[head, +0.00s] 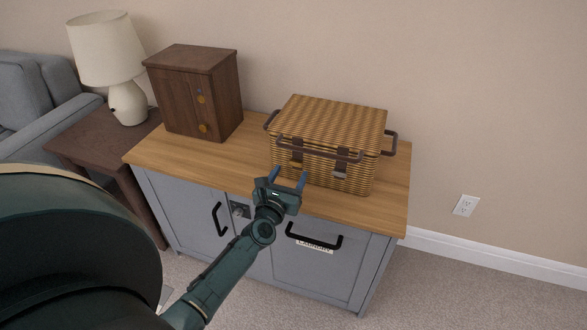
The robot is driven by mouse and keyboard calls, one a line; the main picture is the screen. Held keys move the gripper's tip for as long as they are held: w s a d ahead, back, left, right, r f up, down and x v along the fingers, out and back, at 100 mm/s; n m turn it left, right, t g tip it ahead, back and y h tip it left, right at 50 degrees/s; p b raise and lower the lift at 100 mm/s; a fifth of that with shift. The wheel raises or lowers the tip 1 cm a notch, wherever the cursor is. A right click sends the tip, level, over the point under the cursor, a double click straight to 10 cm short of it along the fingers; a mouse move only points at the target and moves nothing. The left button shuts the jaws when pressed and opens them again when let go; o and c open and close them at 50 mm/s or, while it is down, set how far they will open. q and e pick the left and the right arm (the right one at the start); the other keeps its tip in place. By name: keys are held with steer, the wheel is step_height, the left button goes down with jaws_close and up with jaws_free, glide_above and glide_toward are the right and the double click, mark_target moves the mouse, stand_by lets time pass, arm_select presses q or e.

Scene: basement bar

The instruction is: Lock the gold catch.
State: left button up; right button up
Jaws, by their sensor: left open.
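A dark brown wooden box (190,90) stands upright at the left of the cabinet top. My left gripper (288,178) is open and empty, with blue fingertips pointing up in front of the wicker basket. It is to the right of and below the catch, well apart from it. My right gripper is not in view.
A wicker basket (330,118) with dark handles and straps sits right of the box. The grey cabinet (310,272) has black handles and a small metal latch (239,210). A lamp (104,52) stands on a side table (88,140) at left. Bare wooden top (240,155) lies between box and basket.

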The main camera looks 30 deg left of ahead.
mark_target(295, 165)
arm_select(q)
steer(key=shift+x, duration=1.2)
steer(key=shift+w, duration=0.5)
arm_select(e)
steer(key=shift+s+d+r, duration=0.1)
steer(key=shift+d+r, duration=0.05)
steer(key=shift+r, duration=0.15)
arm_select(q)
steer(key=shift+c, duration=0.7)
steer(key=c, duration=0.9)
steer(key=shift+o, duration=0.2)
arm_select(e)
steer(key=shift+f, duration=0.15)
